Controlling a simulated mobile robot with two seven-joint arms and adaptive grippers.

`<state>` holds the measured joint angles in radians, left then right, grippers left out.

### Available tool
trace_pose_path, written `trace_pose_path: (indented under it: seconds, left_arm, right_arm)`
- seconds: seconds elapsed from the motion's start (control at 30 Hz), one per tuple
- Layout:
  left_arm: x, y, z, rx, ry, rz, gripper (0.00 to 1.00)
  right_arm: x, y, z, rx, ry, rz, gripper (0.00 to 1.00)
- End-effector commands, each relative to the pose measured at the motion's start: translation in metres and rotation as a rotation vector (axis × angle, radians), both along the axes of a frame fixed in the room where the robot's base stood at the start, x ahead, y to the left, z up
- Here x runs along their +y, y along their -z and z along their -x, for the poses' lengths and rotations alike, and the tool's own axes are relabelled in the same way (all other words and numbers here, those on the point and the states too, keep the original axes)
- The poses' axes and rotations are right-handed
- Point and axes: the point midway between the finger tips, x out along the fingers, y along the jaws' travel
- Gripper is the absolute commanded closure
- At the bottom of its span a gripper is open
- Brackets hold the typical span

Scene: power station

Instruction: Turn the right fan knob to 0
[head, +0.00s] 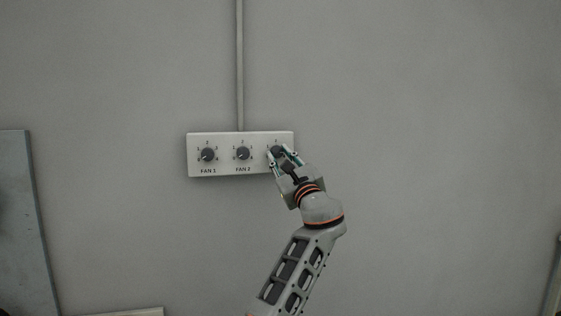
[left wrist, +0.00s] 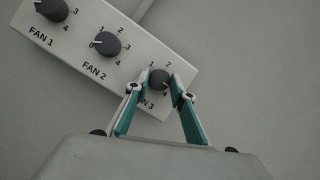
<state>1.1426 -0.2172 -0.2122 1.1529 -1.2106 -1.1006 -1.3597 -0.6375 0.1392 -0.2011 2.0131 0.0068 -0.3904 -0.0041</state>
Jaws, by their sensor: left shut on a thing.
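A white fan panel (head: 226,138) with three dark round knobs in a row is mounted on the grey wall. The right knob, FAN 3 (left wrist: 160,78), is between the fingers of my left gripper (left wrist: 163,88), which is shut on it. In the head view my left gripper (head: 281,157) covers much of this knob and its label. In the left wrist view the fingers hide part of the right knob's scale, and I cannot tell its exact setting. My right gripper is not in view.
The FAN 1 knob (head: 207,155) and FAN 2 knob (head: 243,153) sit to the left on the same panel. A vertical conduit (head: 240,65) runs up from the panel. A grey-blue board (head: 22,220) stands at the left edge.

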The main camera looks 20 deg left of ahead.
Motion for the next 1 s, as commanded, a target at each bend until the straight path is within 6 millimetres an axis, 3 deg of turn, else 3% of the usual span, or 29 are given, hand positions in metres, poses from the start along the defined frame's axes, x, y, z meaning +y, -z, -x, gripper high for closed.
trace_pose_path:
  seconds: [0.23, 0.83, 0.87, 0.9, 1.0]
  left_arm:
    - [-0.001, 0.003, -0.002, -0.056, 0.001, 0.088, 0.98]
    - [-0.001, 0.000, -0.001, -0.080, 0.001, 0.123, 0.98]
    - [-0.001, 0.000, -0.001, -0.080, 0.001, 0.123, 0.74]
    - [-0.001, 0.000, -0.001, -0.080, 0.001, 0.123, 0.64]
    - [-0.001, 0.000, -0.001, -0.079, 0.000, 0.122, 0.60]
  right_arm:
    - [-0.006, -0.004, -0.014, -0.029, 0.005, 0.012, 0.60]
    - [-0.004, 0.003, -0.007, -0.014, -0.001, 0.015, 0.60]
    - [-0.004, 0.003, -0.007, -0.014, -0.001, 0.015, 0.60]
    - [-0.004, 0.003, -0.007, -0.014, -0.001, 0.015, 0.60]
    - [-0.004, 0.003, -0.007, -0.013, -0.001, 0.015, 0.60]
